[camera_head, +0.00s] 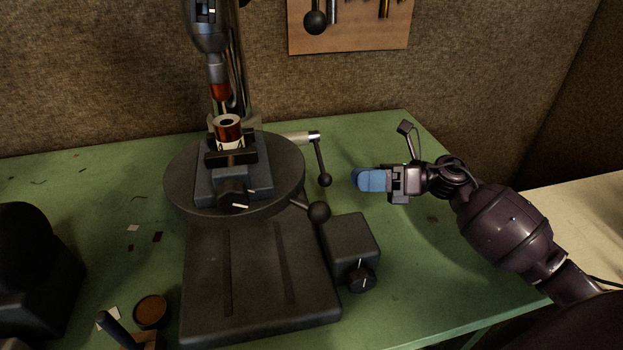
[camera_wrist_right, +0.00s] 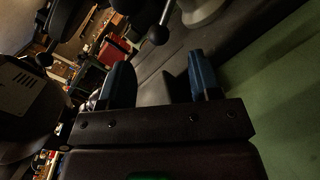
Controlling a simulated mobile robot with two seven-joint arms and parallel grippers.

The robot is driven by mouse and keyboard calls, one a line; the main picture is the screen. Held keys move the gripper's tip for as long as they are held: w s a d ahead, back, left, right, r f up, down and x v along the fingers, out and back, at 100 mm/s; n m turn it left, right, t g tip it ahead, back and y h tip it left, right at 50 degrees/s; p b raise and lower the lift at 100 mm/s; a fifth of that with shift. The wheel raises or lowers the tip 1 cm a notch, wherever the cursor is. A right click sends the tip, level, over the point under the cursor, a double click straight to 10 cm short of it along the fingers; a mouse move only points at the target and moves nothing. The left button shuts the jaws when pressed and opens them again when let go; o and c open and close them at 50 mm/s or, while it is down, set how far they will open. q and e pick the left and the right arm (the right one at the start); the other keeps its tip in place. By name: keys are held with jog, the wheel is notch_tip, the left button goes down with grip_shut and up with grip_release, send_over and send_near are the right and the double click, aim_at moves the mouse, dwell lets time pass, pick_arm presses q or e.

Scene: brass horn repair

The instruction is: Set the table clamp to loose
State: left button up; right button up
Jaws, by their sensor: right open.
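The drill press stands on the green bench with a round dark table (camera_head: 285,185). A short lever with a black ball knob (camera_head: 318,211) sticks out from the table's right edge. Behind it, a pale shaft (camera_head: 297,138) carries a thin lever hanging down to another black ball (camera_head: 325,180). I cannot tell for sure which lever is the table clamp. My right gripper (camera_head: 368,180) is open and empty, right of both balls and apart from them, with blue finger pads. In the right wrist view a ball knob (camera_wrist_right: 158,35) shows beyond the open fingers (camera_wrist_right: 160,76).
A vise (camera_head: 232,180) on the round table holds a copper-coloured cylinder (camera_head: 228,128) below the drill. A grey box with a black knob (camera_head: 361,277) sits right of the press base (camera_head: 260,290). Dark equipment (camera_head: 30,270) stands at left. Bench space (camera_head: 425,225) around my right gripper is clear.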

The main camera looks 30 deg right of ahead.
aim_at(319, 158)
jog(key=x, duration=0.9)
jog(key=shift+a+p, duration=0.3)
jog(key=shift+p, duration=0.15)
jog(key=shift+w, duration=0.15)
grip_shut()
